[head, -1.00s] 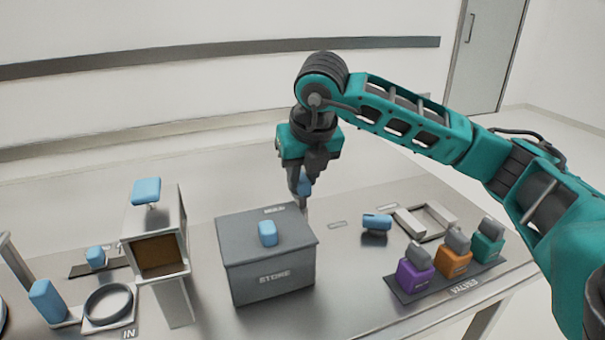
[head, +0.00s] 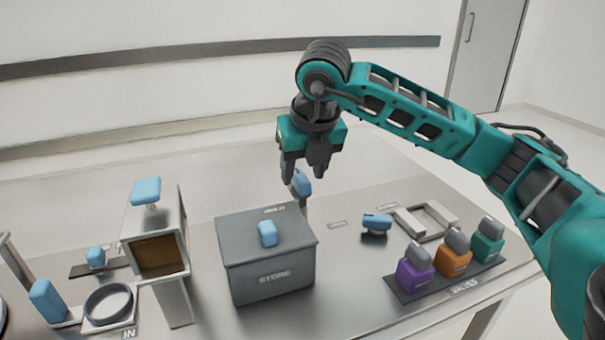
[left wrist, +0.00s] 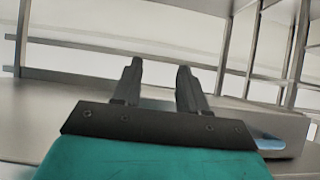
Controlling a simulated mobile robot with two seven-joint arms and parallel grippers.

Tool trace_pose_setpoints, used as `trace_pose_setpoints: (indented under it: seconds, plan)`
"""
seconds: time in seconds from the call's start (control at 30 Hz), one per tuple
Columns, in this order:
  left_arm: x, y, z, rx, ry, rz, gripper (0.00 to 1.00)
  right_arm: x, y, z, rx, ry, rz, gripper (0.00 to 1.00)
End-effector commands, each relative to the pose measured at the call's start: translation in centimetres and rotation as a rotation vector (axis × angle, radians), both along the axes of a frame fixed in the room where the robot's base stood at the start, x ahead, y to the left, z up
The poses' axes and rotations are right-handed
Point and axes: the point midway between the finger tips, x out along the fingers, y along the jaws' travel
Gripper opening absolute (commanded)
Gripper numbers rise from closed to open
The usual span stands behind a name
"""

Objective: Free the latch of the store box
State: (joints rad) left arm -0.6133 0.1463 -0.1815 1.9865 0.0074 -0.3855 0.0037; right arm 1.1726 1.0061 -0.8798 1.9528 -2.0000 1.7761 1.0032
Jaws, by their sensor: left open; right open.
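The grey store box (head: 270,282) stands mid-table with its lid down and a blue knob (head: 267,233) on top. A blue handle (head: 301,184) on a short post stands at the box's back right corner; it looks like the latch and leans a little. My right gripper (head: 304,174) is open, fingers pointing down, just above or behind this handle. I cannot tell whether a finger touches it. My left gripper (left wrist: 158,68) is open and empty in the left wrist view, and it is out of the head view.
A metal stand with a blue top knob (head: 146,191) is left of the box. On the right are a blue-handled part (head: 376,222), a metal frame (head: 440,210) and purple, orange and green valve blocks (head: 415,272).

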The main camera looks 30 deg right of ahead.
Motion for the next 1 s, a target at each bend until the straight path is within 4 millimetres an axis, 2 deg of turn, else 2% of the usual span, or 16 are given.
trace_pose_setpoints:
  seconds: [0.2, 0.43, 0.6, 1.0]
  plan:
    - [0.0, 0.1, 0.4, 0.003, -0.002, 0.001, 0.43, -1.8, 0.5, 4.8, 0.001, -0.004, 0.003, 0.51]
    - [0.0, 0.3, 0.8, 0.007, -0.008, 0.004, 0.43, -3.4, 0.9, 8.8, -0.001, -0.001, 0.002, 0.51]
    - [-0.2, 0.6, 0.7, 0.013, -0.003, 0.008, 0.43, -4.0, 1.0, 9.9, -0.001, 0.003, 0.001, 0.51]
    - [-0.5, 0.8, 0.2, 0.015, 0.008, 0.012, 0.43, -4.1, 1.1, 10.0, 0.000, 0.005, 0.001, 0.51]
